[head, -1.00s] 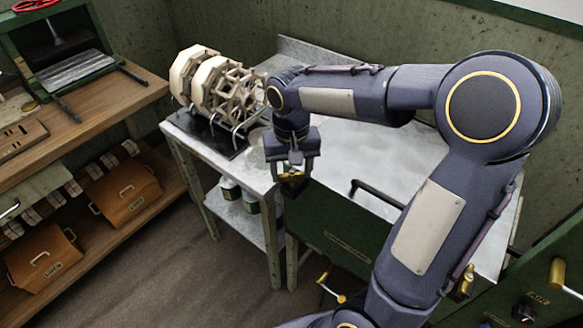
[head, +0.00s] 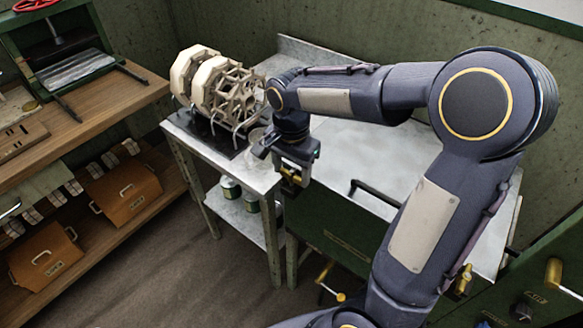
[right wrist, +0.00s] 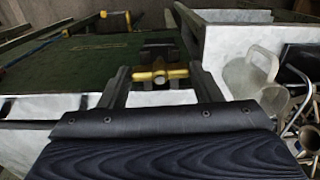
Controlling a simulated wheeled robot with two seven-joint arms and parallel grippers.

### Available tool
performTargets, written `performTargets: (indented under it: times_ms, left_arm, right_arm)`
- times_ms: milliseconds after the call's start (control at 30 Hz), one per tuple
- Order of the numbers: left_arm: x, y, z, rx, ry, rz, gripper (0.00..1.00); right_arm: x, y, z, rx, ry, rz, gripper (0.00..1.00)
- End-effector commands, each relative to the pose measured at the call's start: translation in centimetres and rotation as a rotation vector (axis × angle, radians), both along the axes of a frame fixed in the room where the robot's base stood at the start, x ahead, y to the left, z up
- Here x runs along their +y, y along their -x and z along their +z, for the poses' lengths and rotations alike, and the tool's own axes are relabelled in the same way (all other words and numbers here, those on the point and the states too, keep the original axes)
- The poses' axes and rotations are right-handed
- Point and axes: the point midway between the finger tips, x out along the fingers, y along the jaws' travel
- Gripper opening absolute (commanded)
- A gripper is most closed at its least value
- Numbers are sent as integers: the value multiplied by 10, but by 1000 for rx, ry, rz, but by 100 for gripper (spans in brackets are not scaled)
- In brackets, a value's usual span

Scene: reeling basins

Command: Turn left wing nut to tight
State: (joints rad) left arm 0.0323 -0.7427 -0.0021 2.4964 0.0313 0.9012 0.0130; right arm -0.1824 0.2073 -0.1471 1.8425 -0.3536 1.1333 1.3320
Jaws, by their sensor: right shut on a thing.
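The left wing nut (head: 291,174) is a small brass piece at the upper left of the green basin front (head: 335,225). It also shows in the right wrist view (right wrist: 160,77), with its wings spanning crosswise between the fingers. My right gripper (head: 290,180) points down at it and is shut on it; the fingers (right wrist: 158,74) stand on both sides of the nut in the wrist view. The gripper partly hides the nut in the head view. My left gripper is out of view.
A clear jug (head: 257,152) stands on the side table close to my right gripper. Wooden reels (head: 218,85) stand behind it. The basin's metal lid (head: 400,165) has a black handle (head: 365,187). A wooden shelf bench (head: 90,110) stands at left.

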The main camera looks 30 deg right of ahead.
Motion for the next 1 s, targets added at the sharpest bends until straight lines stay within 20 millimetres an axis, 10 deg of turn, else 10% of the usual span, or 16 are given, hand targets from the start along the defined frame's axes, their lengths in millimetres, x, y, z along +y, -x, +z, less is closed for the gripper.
performTargets:
  times_ms: [667, 700, 1000]
  left_arm:
    - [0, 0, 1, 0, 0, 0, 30]
    - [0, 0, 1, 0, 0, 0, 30]
    - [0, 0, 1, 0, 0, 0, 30]
  right_arm:
    - [0, -1, 1, -4, 1, -61, 35]
    - [0, -1, 1, -4, 1, -61, 62]
    - [0, 0, 0, -1, 1, -58, 80]
